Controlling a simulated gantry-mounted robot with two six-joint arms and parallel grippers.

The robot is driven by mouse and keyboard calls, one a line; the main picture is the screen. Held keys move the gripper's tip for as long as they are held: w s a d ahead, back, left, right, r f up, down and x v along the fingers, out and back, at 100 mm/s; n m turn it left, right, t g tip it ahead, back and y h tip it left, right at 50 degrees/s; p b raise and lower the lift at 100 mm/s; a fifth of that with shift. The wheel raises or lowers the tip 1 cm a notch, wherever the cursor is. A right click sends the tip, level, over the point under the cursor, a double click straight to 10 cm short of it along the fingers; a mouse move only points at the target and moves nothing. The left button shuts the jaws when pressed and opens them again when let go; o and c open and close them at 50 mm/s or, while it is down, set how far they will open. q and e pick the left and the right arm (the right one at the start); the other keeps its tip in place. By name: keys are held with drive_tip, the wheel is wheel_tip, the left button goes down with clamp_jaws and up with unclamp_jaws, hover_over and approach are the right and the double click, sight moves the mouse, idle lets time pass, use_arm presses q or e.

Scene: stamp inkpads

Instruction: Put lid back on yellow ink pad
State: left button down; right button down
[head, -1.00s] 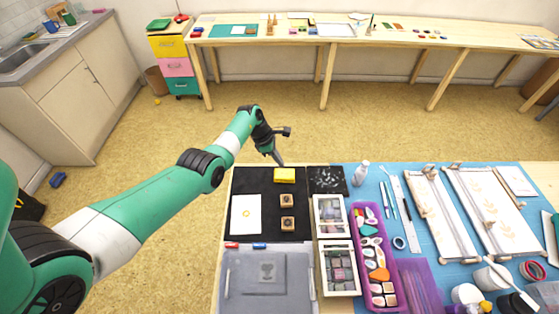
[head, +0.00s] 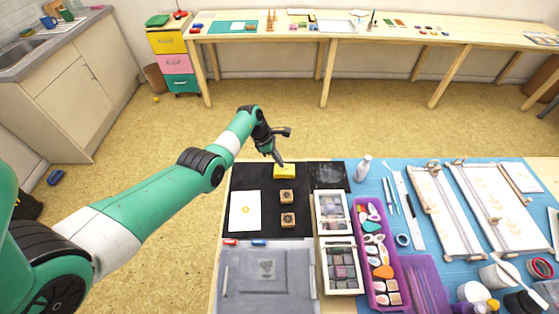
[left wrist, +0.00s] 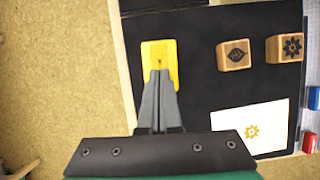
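The yellow ink pad (head: 285,172) lies at the back of the black mat (head: 303,219). It also shows in the left wrist view (left wrist: 153,50) as a plain yellow rectangle. I cannot make out a separate lid. My left gripper (head: 281,162) points down at the pad from its far side. In the left wrist view its fingers (left wrist: 160,73) are together, with no clear gap, and their tips overlap the pad in the picture. I cannot tell whether they touch it, and I see nothing clearly held. My right gripper is not in view.
Two wooden stamps (head: 287,196) (head: 288,220) stand on the mat, beside a white card (head: 245,211). White-framed boxes (head: 332,212) and a purple tray (head: 367,215) are to the right. The mat between card and stamps is clear.

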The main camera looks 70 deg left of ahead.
use_arm(q)
drive_tip(key=shift+f+b, duration=0.95)
drive_tip(key=shift+f, duration=0.15)
drive_tip(key=shift+r, duration=0.2)
wheel_tip(320, 180, up, 7)
drive_tip(key=p, duration=0.7)
drive_tip(key=shift+f, duration=0.1)
